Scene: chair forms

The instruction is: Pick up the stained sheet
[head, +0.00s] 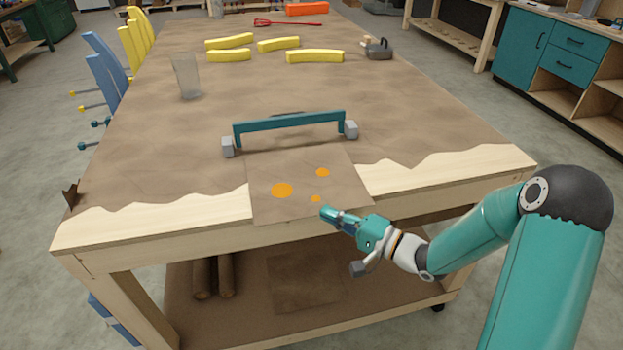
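The stained sheet (283,168) is a brown square with several orange spots. It lies at the near edge of the workbench, partly over bare wood, and its near edge reaches the front of the table. My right gripper (327,213) is at the sheet's near right corner, by the table's front edge. Its fingertips look close together, but I cannot tell whether they touch or hold the sheet. My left gripper is not in view.
A teal bar with grey end blocks (290,122) stands just behind the sheet. A clear glass (186,77) stands further back left. Several yellow curved pieces (315,56) and a grey kettle-like object (379,48) lie beyond.

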